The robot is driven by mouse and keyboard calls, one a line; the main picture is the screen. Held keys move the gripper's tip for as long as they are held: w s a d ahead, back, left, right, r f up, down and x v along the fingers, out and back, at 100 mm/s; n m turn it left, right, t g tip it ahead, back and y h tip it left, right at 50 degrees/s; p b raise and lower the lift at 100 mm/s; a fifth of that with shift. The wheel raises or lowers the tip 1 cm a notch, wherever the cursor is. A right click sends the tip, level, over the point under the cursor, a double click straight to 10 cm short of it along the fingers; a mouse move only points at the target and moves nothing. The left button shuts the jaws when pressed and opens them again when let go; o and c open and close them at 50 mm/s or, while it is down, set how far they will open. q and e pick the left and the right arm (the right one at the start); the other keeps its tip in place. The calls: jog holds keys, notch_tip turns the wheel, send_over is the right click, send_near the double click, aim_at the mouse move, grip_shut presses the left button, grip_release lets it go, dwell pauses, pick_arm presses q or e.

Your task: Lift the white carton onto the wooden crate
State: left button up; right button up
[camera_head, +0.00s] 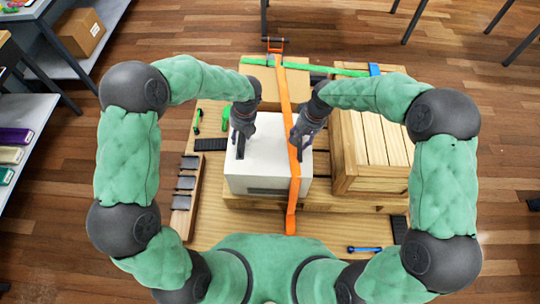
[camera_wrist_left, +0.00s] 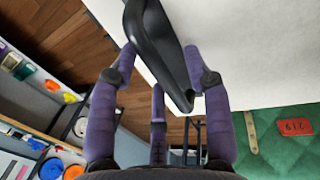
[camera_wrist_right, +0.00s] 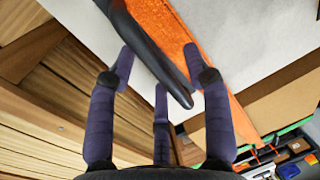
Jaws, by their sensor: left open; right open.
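The white carton (camera_head: 268,140) stands in the middle of the wooden platform. An orange strap (camera_head: 294,185) runs across its right part and down its near side. The wooden crate (camera_head: 362,183) stands just right of it, slatted lid up. My left gripper (camera_head: 239,146) is open at the carton's left side; in its wrist view a black handle (camera_wrist_left: 160,45) lies between the spread fingers. My right gripper (camera_head: 299,146) is open at the right side, with another black handle (camera_wrist_right: 150,50) between its fingers, close to the strap (camera_wrist_right: 170,40). Contact with the handles cannot be told.
A cardboard box (camera_head: 265,86) with a green strap (camera_head: 330,67) lies behind the carton. A wooden rack of grey blocks (camera_head: 187,183) is at the left, a blue-ended tool (camera_head: 364,249) at the near right. Shelves (camera_head: 30,118) stand at the far left.

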pick_arm(q)
jog(key=shift+f, duration=0.2)
pick_arm(e)
jog(key=shift+f, duration=0.25)
pick_arm(q)
grip_shut()
pick_arm(e)
grip_shut()
pick_arm(q)
jog(key=shift+r, duration=0.15)
pick_arm(e)
jog(key=shift+r, duration=0.2)
